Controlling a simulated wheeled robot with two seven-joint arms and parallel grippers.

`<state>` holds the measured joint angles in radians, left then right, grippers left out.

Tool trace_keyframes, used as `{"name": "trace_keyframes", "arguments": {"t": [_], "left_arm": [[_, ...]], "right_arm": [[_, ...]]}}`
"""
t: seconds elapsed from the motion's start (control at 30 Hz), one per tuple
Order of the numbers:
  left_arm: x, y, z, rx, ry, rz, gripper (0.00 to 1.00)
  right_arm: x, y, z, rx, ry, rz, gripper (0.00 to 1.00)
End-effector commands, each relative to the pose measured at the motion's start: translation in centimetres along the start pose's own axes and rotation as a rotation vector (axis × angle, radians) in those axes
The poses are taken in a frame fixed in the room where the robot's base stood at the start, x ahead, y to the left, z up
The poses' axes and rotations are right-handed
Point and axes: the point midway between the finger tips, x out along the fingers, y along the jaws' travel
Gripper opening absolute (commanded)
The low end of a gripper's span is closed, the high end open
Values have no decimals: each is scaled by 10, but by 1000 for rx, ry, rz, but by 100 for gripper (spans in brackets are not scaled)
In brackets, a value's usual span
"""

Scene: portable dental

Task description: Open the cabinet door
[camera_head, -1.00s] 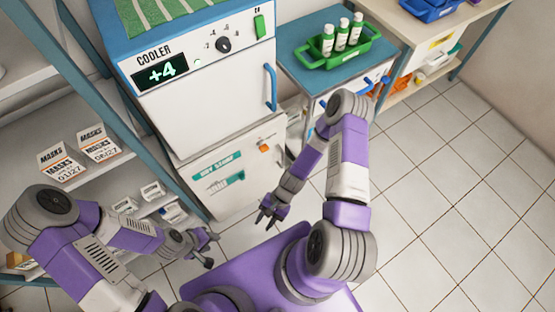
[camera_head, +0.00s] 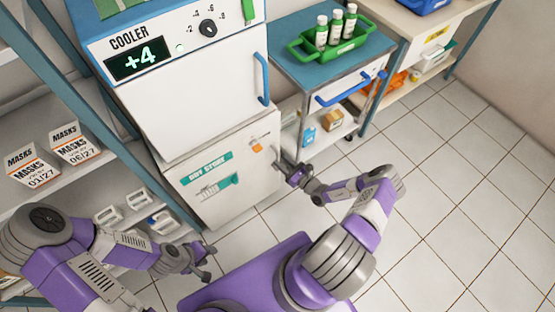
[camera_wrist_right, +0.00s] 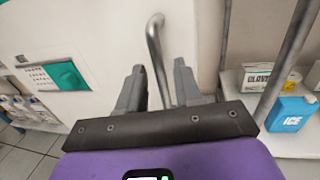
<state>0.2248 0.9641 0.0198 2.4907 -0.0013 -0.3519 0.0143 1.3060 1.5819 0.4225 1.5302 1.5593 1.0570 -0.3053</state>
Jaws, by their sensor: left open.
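The white lower cabinet (camera_head: 235,195), labelled "DRY STORE", stands under the cooler, and its door looks shut. Its grey bar handle (camera_wrist_right: 155,50) shows in the right wrist view; in the head view my right gripper mostly hides it. My right gripper (camera_head: 287,168) is at the right edge of the door. In the wrist view its two fingers (camera_wrist_right: 160,88) are apart, with the lower part of the handle between them; I cannot tell whether they touch it. My left gripper (camera_head: 208,262) is open and empty, low in front of the shelf rack.
The cooler (camera_head: 195,90) with a blue handle sits above the cabinet. A blue-topped cart (camera_head: 290,65) with a green bottle tray stands to the right, close to my right gripper. A shelf rack (camera_head: 110,175) stands at left. Tiled floor (camera_head: 450,190) is clear at right.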

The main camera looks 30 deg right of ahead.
Motion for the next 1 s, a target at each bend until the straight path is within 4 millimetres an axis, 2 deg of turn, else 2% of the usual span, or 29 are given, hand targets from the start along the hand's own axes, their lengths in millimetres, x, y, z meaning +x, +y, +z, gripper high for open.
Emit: {"name": "trace_keyframes", "arguments": {"t": [0.1, 0.2, 0.53, 0.77, 1.0], "left_arm": [[6, -2, 0, 0, 0, 0, 43], [8, -3, 0, 0, 0, 0, 43], [8, -3, 0, 0, 0, 0, 43], [8, -3, 0, 0, 0, 0, 43], [8, -3, 0, 0, 0, 0, 43]], "right_arm": [[17, 1, -2, -1, -1, 3, 34], [26, 0, -1, -1, 0, 2, 34], [30, 1, 0, -1, 0, 3, 34], [30, 1, 0, -1, 1, 3, 1], [30, 1, 0, 0, 1, 3, 0]]}}
